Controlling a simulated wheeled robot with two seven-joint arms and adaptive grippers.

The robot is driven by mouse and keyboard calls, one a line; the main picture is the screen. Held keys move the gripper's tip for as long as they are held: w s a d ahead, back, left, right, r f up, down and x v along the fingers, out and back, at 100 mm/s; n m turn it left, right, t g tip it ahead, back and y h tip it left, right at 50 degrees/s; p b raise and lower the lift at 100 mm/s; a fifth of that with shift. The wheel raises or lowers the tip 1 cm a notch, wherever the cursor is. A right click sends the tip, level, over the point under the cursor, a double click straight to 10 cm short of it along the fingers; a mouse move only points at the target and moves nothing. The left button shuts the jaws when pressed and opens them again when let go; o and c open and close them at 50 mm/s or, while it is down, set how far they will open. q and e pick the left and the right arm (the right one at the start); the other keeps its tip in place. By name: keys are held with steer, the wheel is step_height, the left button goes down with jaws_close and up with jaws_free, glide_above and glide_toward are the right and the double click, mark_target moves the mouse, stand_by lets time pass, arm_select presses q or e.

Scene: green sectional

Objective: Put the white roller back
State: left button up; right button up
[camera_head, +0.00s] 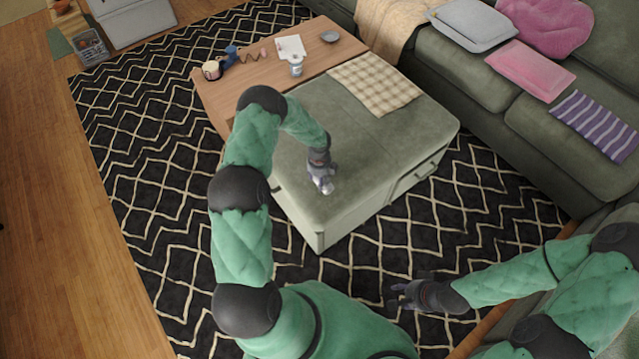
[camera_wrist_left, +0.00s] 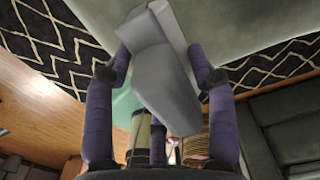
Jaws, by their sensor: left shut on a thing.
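My left gripper (camera_head: 322,180) is low over the near part of the green ottoman (camera_head: 345,150). It is shut on a pale grey-white thing, which I take to be the white roller (camera_wrist_left: 165,85). In the left wrist view the roller sits between the two purple-grey fingers, with a broad pale end and a rounded grey body. In the head view the gripper mostly hides it, and I cannot tell whether it touches the cushion. My right gripper (camera_head: 400,293) is empty over the rug, with its fingers spread.
A wooden table (camera_head: 240,98) adjoins the ottoman's far side. It bears a cup (camera_head: 211,70), a blue item (camera_head: 231,54), a white canister (camera_head: 296,66), paper (camera_head: 291,46) and a grey dish (camera_head: 330,37). A checked cloth (camera_head: 375,83) lies on the ottoman. The sofa (camera_head: 480,75) stands right.

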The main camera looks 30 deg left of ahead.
arm_select(q)
step_height(320, 180, down, 3)
steer(key=shift+r+b, duration=0.15)
steer(key=shift+b, duration=0.3)
steer(key=shift+r, duration=0.1)
arm_select(e)
steer(key=shift+f, duration=0.7)
arm_select(q)
steer(key=o, duration=1.1)
arm_select(e)
steer(key=shift+f, duration=0.15)
